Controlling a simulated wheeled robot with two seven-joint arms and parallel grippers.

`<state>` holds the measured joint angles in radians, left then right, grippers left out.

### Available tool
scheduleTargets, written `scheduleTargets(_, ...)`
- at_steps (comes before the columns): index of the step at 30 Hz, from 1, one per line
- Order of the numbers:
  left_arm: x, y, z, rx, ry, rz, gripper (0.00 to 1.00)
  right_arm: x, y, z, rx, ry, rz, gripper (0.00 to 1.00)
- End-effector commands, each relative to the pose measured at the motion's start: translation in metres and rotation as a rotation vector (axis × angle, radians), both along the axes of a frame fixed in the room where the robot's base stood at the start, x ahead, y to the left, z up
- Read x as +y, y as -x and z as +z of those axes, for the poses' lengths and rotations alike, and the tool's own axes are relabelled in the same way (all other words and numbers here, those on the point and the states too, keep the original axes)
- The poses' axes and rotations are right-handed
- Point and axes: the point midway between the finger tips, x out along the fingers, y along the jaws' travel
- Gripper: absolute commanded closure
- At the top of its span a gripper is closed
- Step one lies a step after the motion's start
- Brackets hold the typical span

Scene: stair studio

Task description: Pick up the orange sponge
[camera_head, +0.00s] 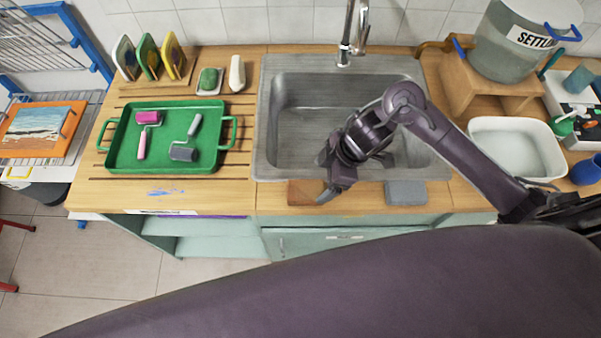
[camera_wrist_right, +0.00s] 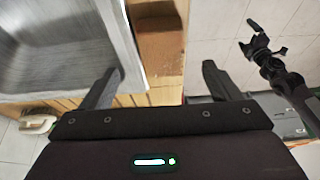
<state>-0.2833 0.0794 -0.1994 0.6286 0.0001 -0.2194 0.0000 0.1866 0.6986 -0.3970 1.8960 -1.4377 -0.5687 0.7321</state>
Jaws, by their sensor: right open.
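The orange sponge (camera_head: 302,192) is a brownish-orange block on the wooden counter strip in front of the sink, near the counter's front edge. In the right wrist view the sponge (camera_wrist_right: 161,50) lies ahead, lined up with the gap between the fingers. My right gripper (camera_head: 330,190) is beside the sponge's right end in the head view and partly covers it. In the right wrist view its two fingers (camera_wrist_right: 160,78) are spread and empty. A dark arm end at the upper right of that view looks like my left gripper (camera_wrist_right: 264,48); its jaw state is unclear.
The steel sink (camera_head: 300,120) with its tap lies behind the sponge. A grey sponge (camera_head: 406,192) lies to the right on the same strip. A green tray (camera_head: 120,150) with two rollers stands left. A white basin (camera_head: 480,128) stands right. The counter between tray and sink is clear.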

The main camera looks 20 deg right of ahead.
Motion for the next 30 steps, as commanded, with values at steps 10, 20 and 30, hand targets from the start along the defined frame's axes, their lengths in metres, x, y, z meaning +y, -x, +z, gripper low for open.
scheduleTargets(10,0.001,0.029,0.004,0.04,-0.003,0.0,0.0,0.017,-0.006,-0.032,0.005,-0.003,-0.001,0.16)
scheduleTargets(20,0.001,0.025,0.008,0.036,-0.002,-0.001,0.0,0.033,-0.014,-0.067,0.002,0.0,-0.001,0.16)
scheduleTargets(30,0.0,0.009,0.01,0.011,0.0,-0.001,0.0,0.033,-0.014,-0.069,0.001,0.0,0.0,0.16)
